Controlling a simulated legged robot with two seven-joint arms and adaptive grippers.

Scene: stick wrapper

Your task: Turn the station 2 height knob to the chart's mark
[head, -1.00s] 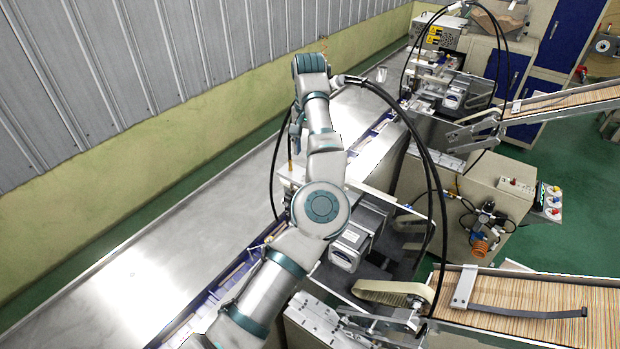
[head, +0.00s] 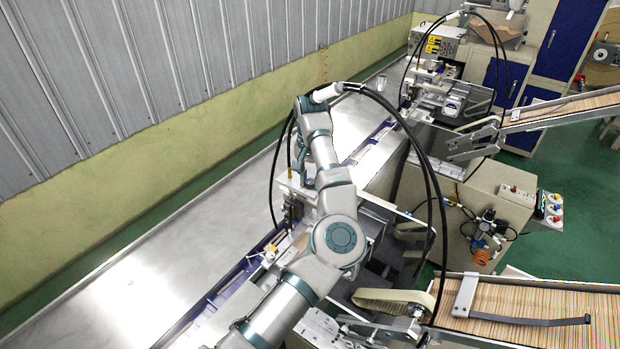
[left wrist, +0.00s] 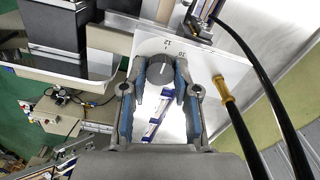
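The dark round height knob (left wrist: 160,70) sits on a white dial plate (left wrist: 205,68) in the left wrist view. My left gripper (left wrist: 160,75) has one finger on each side of the knob. The fingers look spread, with a narrow gap; contact is hard to judge. In the head view my left arm reaches over the nearer machine and hides the knob. I cannot make out the chart. My right gripper is not in view.
A feed tray of sticks (head: 540,300) is at the lower right. Another machine (head: 440,85) stands farther back. A long metal conveyor (head: 150,285) runs along the wall.

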